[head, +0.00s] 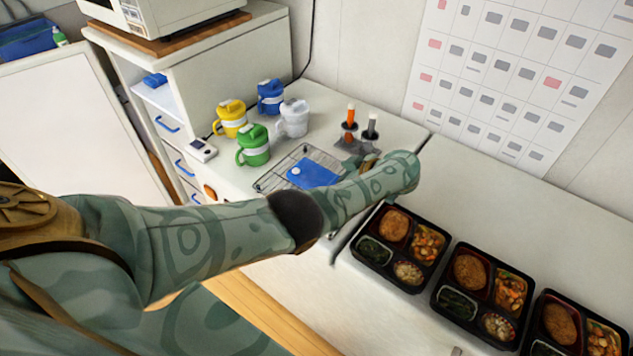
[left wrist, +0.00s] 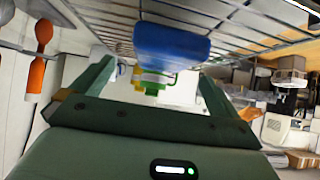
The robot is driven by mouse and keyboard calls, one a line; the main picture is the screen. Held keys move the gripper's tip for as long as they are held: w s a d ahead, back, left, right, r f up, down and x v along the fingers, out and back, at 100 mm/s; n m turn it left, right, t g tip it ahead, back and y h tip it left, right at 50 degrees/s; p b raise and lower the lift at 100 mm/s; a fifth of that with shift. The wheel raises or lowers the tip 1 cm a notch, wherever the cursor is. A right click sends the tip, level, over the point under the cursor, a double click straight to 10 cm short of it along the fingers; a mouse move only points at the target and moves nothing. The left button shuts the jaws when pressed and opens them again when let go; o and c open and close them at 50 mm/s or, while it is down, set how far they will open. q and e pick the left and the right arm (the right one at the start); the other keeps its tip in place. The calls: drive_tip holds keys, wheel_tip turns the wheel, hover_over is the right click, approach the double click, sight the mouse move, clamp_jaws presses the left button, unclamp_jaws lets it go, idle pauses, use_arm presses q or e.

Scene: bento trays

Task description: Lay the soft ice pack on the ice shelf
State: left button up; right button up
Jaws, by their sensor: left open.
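The soft ice pack (head: 318,172) is a flat blue pack with a round white spot. It lies on a wire rack (head: 272,181) on the white counter. In the left wrist view, which is turned upside down, the blue pack (left wrist: 170,45) sits on the wire rack (left wrist: 240,20), ahead of the open, empty fingers (left wrist: 155,75). I cannot tell whether a finger touches it. My right gripper is not in view.
Yellow (head: 230,118), green (head: 254,146), blue (head: 271,97) and white (head: 293,118) lidded mugs stand left of the rack. An orange-handled tool (head: 350,118) stands behind my gripper. Filled bento trays (head: 400,245) line the front right. A white drawer cabinet (head: 180,130) stands at left.

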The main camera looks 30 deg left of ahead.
sight(323, 179)
use_arm(q)
drive_tip(key=x, duration=0.1)
drive_tip(key=b+x, duration=0.1)
drive_tip(key=x, duration=0.2)
drive_tip(key=shift+s+a+f, duration=0.2)
drive_tip(key=shift+s+f, duration=0.05)
drive_tip(key=shift+f, duration=0.15)
drive_tip(key=shift+a+f+b, duration=0.1)
drive_tip(key=shift+a+b, duration=0.2)
drive_tip(key=shift+c, duration=0.7)
drive_tip(key=c, duration=1)
drive_tip(key=shift+c, duration=0.8)
